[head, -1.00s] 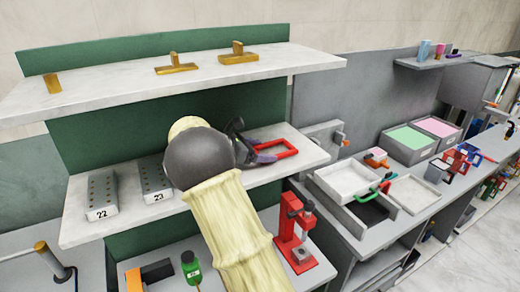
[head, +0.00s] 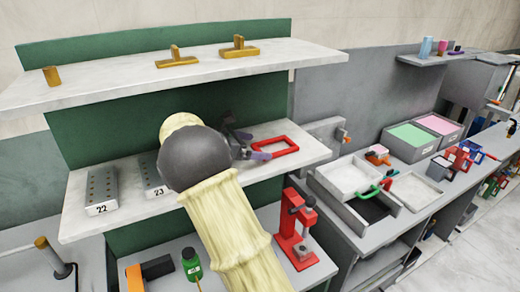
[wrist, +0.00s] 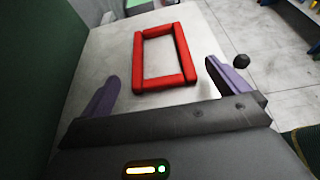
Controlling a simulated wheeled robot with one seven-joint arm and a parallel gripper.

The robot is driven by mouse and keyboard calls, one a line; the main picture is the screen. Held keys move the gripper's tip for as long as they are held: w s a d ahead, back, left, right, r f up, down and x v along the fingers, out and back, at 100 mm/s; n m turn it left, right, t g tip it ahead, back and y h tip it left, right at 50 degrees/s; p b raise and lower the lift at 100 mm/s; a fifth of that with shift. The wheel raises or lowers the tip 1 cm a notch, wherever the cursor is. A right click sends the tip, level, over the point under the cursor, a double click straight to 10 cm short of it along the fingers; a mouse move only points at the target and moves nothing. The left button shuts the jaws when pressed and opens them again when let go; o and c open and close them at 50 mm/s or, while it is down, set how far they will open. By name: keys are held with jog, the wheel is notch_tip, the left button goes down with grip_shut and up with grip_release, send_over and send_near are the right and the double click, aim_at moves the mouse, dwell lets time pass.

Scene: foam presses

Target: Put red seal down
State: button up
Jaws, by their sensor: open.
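The red seal (head: 275,147) is a rectangular red frame lying flat on the right part of the middle white shelf (head: 316,151). It also shows in the wrist view (wrist: 139,62), a little ahead of the jaws. My gripper (head: 256,146) is at the left of the seal in the head view. Its two purple fingers are spread apart and empty in the wrist view (wrist: 160,82). The seal's near side appears just beyond the fingertips, with no finger clearly touching it. Part of my gripper is hidden behind my arm in the head view.
Grey blocks marked 22 (head: 101,190) and 23 (head: 152,178) stand on the same shelf at left. Brass pieces (head: 178,58) sit on the upper shelf. A red press (head: 295,230) stands below. The green back wall (head: 110,130) is close behind.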

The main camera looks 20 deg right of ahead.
jog(key=b+v, duration=0.2)
jog(key=v, duration=0.6)
jog(key=shift+a+r, duration=0.1)
jog(key=shift+a, duration=0.25)
jog(key=shift+s+a+r, duration=0.1)
jog(key=shift+s+r, duration=0.05)
jog(key=shift+s, duration=0.05)
jog(key=shift+w, duration=0.1)
